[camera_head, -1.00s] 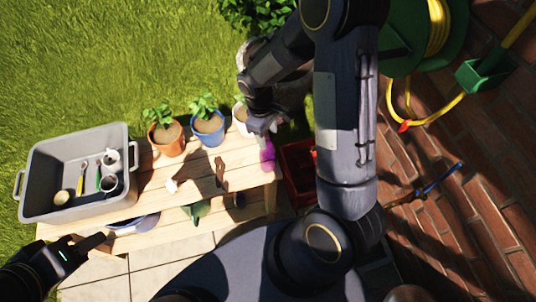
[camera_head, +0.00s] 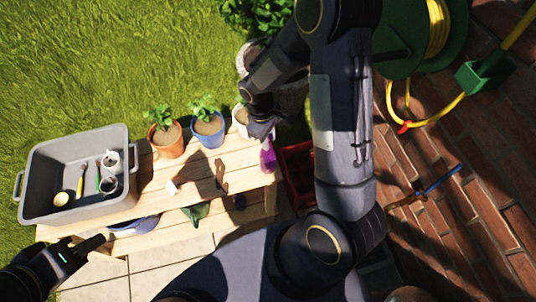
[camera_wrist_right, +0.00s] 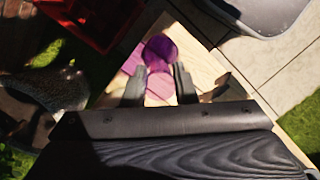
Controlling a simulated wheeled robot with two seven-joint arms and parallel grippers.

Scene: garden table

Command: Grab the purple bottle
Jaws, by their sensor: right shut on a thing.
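The purple bottle (camera_head: 268,158) is at the right end of the wooden table, below my right gripper (camera_head: 262,132) in the head view. In the right wrist view, the bottle (camera_wrist_right: 160,54) shows between the two fingers of the right gripper (camera_wrist_right: 158,86), which is shut on it. Whether the bottle's base touches the table cannot be told. My left gripper (camera_head: 90,244) is at the lower left, near the table's front edge, away from the bottle. Its jaw opening is unclear.
The wooden table (camera_head: 150,183) holds a grey tub (camera_head: 38,172) with small tools and pots. Plants in an orange pot (camera_head: 170,148) and a blue pot (camera_head: 209,138) stand at the back, beside a white pot (camera_head: 240,127). A red crate (camera_head: 299,172) is right of the table.

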